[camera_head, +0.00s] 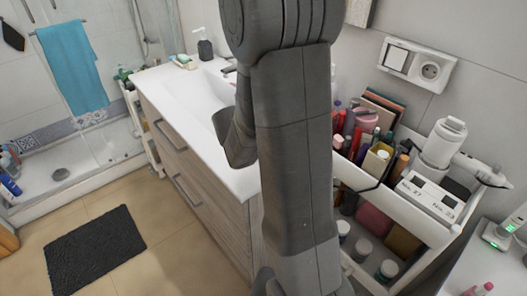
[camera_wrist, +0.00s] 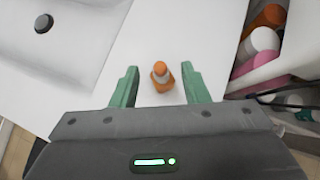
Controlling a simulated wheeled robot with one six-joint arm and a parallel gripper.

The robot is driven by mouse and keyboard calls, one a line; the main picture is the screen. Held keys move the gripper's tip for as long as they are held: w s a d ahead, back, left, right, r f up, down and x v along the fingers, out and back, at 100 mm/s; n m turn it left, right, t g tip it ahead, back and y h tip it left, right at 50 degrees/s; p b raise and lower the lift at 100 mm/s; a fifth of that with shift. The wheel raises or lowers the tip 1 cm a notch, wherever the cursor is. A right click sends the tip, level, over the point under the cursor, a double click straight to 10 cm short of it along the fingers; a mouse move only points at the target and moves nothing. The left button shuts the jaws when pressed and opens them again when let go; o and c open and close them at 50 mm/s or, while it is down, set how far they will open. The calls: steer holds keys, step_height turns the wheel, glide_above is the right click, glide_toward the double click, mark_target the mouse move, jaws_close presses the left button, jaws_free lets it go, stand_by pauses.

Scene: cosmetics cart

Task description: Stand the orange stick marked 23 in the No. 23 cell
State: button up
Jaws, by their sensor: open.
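An orange stick (camera_wrist: 161,78) with a dark band is on the white counter in the wrist view and looks upright. No number on it is readable. My gripper (camera_wrist: 159,70) is open, with one green finger on each side of the stick and a visible gap on both sides. My arm hides this spot in the head view. A white two-cell holder (camera_head: 428,196) sits at the right end of the cart's top tray, marked No. 27 on the left and No. 23 on the right. The No. 23 cell (camera_head: 447,203) is on the right; its inside is hard to see.
The cart's top tray (camera_head: 362,181) is crowded with bottles and tubes. A white hair dryer (camera_head: 447,140) stands behind the holder. The washbasin (camera_head: 213,82) is left of my arm. Cart items and a pink bottle (camera_wrist: 247,66) are close on the wrist view's right.

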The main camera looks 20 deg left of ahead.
steer(key=x, duration=0.4)
jaws_close()
